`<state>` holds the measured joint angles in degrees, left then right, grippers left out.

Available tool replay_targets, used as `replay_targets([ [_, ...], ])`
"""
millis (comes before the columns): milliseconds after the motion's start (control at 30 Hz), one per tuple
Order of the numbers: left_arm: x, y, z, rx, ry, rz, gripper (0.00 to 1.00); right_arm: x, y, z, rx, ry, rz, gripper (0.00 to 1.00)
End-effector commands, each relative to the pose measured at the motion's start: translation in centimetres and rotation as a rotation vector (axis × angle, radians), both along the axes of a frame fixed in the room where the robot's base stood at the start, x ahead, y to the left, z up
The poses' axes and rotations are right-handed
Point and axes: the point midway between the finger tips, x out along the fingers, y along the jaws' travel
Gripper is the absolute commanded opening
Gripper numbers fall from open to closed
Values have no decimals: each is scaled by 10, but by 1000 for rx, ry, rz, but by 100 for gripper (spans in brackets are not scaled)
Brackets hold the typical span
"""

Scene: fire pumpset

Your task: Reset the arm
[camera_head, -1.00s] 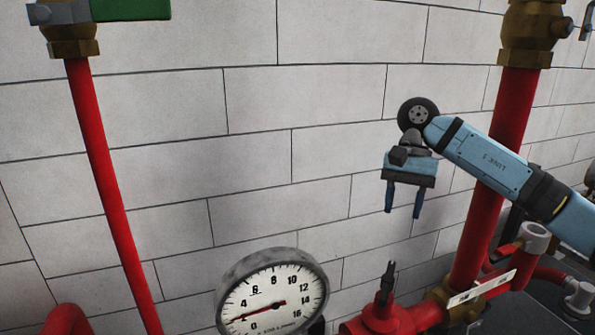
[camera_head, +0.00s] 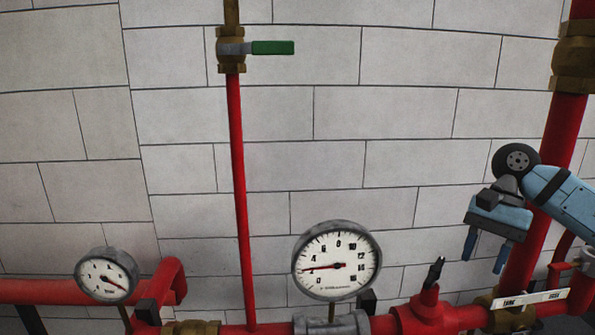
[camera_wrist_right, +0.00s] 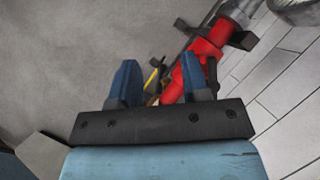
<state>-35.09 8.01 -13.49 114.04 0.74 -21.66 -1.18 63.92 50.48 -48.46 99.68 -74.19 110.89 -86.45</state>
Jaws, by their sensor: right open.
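My right gripper (camera_head: 484,246) is at the right side of the head view, on a light blue arm that comes in from the right edge. Its two dark blue fingers point down, stand apart and hold nothing. It is in front of the thick red pipe and the tiled wall. In the right wrist view the open fingers (camera_wrist_right: 160,85) show with a red pipe part (camera_wrist_right: 198,62) beyond them. My left gripper is not in either view.
A large dial gauge (camera_head: 337,261) stands at the bottom middle, a smaller gauge (camera_head: 106,275) at bottom left. A thin red pipe (camera_head: 240,180) rises to a brass valve with a green handle (camera_head: 272,47). A thick red pipe (camera_head: 562,140) stands at right. Red pipework runs along the bottom.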

Motion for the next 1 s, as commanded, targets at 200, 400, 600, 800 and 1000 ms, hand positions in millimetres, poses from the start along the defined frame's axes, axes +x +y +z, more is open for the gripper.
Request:
replay_targets([
  [200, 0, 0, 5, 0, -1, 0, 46, -14, 72, -41, 261, 159, -126, 43],
  [400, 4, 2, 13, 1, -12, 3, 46, -36, 146, -68, 570, 458, -349, 43],
  [600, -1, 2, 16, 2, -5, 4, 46, -50, 199, -81, 889, 980, -703, 43],
  [800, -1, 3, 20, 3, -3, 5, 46, -46, 206, -113, 1102, 1621, -1097, 43],
  [1000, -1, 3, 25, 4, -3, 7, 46, -52, 179, -190, 1200, 2351, -1495, 43],
])
